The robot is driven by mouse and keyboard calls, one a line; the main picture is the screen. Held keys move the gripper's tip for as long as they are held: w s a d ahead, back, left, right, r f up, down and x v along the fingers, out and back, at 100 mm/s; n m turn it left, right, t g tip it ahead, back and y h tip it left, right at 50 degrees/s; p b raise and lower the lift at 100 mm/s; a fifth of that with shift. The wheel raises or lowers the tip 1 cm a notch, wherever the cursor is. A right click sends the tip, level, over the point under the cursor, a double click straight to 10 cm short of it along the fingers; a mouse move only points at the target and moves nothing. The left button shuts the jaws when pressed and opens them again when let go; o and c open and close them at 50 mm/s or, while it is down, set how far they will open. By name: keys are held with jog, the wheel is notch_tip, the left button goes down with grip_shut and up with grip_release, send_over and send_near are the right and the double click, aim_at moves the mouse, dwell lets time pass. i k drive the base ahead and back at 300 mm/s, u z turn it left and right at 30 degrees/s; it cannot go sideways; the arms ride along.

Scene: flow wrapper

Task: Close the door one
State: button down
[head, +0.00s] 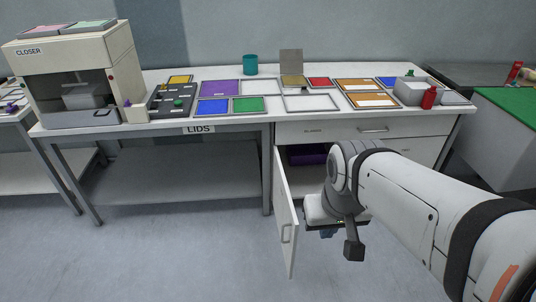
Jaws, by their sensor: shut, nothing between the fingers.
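A white cabinet door (285,222) under the bench stands swung open toward me, with a bar handle low on its outer face. The cabinet opening (309,183) shows to its right, with a purple item (307,154) inside near the top. My gripper (353,250) is shut and empty. It hangs low in front of the cabinet, to the right of the open door and apart from it. My arm hides much of the cabinet's lower right part.
The bench (230,122) above, marked LIDS, carries coloured panels, trays and a teal cup (250,65). A machine marked CLOSER (75,75) stands at the left. Drawers (373,128) above the cabinet look shut. The floor left of the door is clear.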

aim_at(287, 220)
jog(key=z, duration=0.05)
jog(key=i, duration=1)
jog(key=u, duration=0.05)
